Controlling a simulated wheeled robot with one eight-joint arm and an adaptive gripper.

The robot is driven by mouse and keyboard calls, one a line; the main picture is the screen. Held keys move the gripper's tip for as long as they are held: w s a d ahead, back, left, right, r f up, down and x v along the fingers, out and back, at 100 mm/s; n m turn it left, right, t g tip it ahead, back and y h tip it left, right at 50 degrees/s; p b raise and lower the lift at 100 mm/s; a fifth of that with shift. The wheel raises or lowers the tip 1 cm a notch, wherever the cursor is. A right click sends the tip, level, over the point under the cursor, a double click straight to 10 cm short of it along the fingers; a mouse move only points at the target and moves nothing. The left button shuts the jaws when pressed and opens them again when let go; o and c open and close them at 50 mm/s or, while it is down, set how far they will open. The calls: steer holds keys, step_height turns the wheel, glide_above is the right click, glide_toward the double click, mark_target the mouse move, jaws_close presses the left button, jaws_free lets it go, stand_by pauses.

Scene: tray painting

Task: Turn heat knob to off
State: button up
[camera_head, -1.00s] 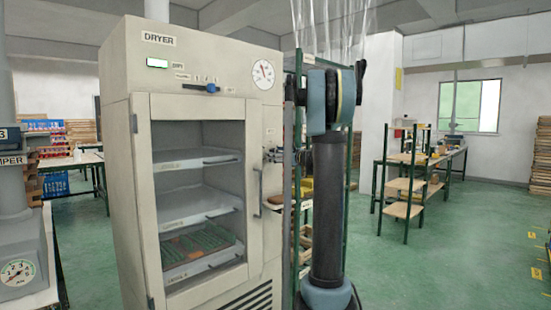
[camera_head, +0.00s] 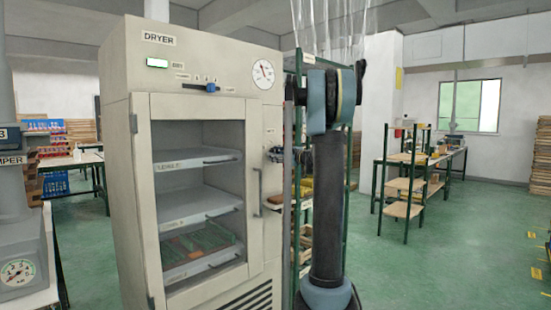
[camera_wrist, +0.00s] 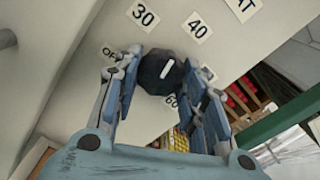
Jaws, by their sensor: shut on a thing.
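The heat knob (camera_wrist: 158,74) is a dark, faceted round knob on the dryer's pale side panel. Its white mark slants up to the right, roughly toward the 40 label (camera_wrist: 197,25). A 30 label (camera_wrist: 143,15) is above it, and the OFF label (camera_wrist: 110,54) at its left is partly covered by a finger. My gripper (camera_wrist: 160,82) has one finger on each side of the knob and is shut on it. In the head view my gripper (camera_head: 276,155) is at the dryer's right side; the knob cannot be made out there.
The dryer (camera_head: 118,130) has a glass door, with trays inside and a blue slider (camera_head: 212,87) and dial (camera_head: 263,74) above. A green rack (camera_head: 297,130) stands close behind my arm. In the wrist view, a green bar (camera_wrist: 280,122) and crates are at the right.

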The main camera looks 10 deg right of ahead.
steer(key=n, duration=0.5)
steer(key=shift+n, duration=0.3)
steer(key=n, duration=0.5)
steer(key=shift+n, duration=0.3)
steer(key=shift+r+n, duration=0.1)
steer(key=shift+n, duration=4.8)
steer(key=o, duration=1.1)
steer(key=v, duration=1.2)
